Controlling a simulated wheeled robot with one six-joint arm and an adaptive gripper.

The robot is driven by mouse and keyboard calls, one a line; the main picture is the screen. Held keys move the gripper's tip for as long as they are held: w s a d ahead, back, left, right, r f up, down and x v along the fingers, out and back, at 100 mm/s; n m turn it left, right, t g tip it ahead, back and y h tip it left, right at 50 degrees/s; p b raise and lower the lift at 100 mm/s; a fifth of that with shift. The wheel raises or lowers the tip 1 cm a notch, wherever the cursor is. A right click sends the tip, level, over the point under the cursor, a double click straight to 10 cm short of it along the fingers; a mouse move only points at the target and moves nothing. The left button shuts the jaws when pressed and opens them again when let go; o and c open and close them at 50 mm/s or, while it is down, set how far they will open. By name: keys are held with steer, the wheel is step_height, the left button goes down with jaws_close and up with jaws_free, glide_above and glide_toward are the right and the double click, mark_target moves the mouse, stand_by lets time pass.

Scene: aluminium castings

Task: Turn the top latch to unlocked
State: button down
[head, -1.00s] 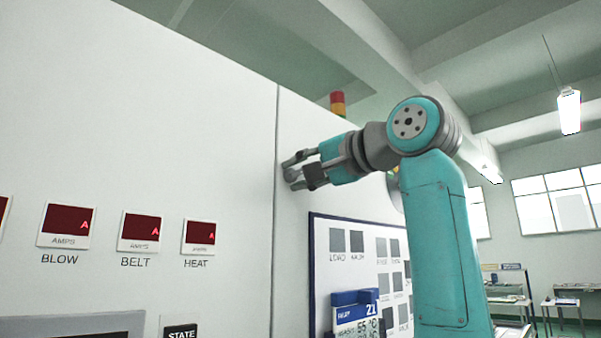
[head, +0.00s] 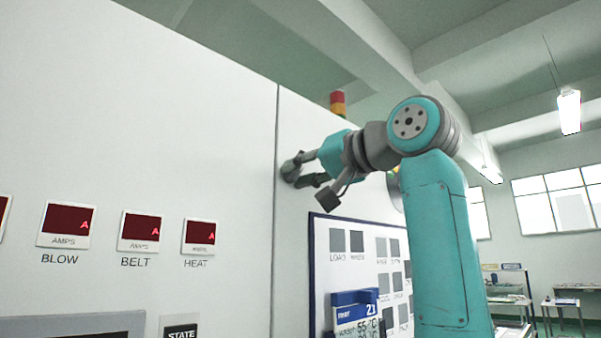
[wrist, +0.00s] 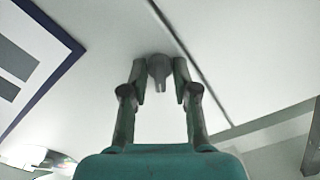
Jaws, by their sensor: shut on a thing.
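The top latch (wrist: 158,70) is a small grey knob on the white cabinet wall. In the wrist view it sits between the two fingertips of my gripper (wrist: 160,85), with a narrow tab pointing towards the camera. In the head view my gripper (head: 294,174) reaches the wall from the right, just right of the vertical panel seam, and is shut on the latch. The fingers largely hide the latch there, so its exact angle is hard to read.
A blue-framed white board (head: 313,270) with grey squares hangs below right of my gripper. A blue display box (head: 355,300) stands in front of it. Red AMPS displays (head: 139,228) line the left panel. A red-and-yellow beacon (head: 338,103) is above.

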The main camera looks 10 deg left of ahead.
steer(key=n, duration=0.6)
steer(key=shift+n, duration=0.3)
stand_by(0.5)
steer(key=c, duration=1.2)
jaws_free()
steer(key=v, duration=1.2)
